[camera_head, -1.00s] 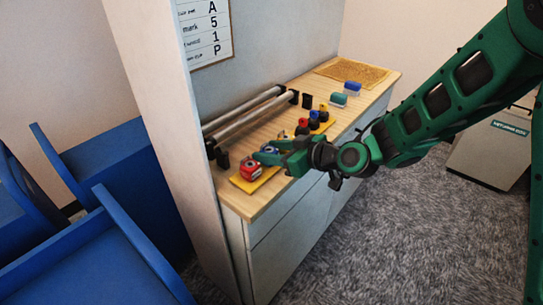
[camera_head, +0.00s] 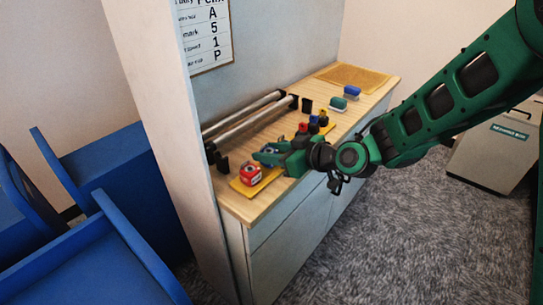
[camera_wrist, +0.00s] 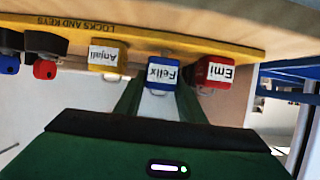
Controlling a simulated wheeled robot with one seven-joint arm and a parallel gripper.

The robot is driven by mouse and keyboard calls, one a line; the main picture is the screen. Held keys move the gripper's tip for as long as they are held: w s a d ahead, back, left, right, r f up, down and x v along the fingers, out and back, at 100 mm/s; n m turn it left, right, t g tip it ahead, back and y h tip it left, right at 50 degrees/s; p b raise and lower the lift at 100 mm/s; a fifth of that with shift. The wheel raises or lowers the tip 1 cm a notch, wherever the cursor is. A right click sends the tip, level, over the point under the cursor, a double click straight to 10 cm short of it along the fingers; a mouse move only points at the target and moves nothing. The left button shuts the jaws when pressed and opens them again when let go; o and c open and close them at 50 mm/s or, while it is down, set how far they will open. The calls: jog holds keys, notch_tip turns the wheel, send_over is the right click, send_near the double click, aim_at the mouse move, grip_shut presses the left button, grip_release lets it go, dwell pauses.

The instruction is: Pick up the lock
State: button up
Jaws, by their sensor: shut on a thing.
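Three locks with white name labels sit in a row at the yellow strip in the wrist view. The blue lock reading Felix (camera_wrist: 162,76) is in the middle. The red lock reading Emi (camera_wrist: 216,73) is to its right and the yellow lock reading Anjali (camera_wrist: 107,57) to its left. My gripper (camera_wrist: 158,92) has its two green fingers on either side of the blue lock and is shut on it. In the head view, my gripper (camera_head: 268,156) is at the near end of the counter, just behind the red lock (camera_head: 250,174), and mostly hides the blue one.
The yellow strip (camera_wrist: 185,42) reads "LOCKS AND KEYS". Black, red and blue items (camera_head: 314,124) stand farther along it. Two metal rollers (camera_head: 245,118) lie along the wall. A green and a blue item (camera_head: 352,91) sit toward the counter's far end. Blue bins (camera_head: 110,160) stand at left.

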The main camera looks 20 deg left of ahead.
notch_tip(320, 180, up, 3)
jog(key=s+a+r, duration=0.7)
jog(key=s+r, duration=0.2)
jog(key=r, duration=0.2)
jog(key=shift+a+r, duration=0.15)
jog(key=shift+a, duration=0.05)
dwell(0.4)
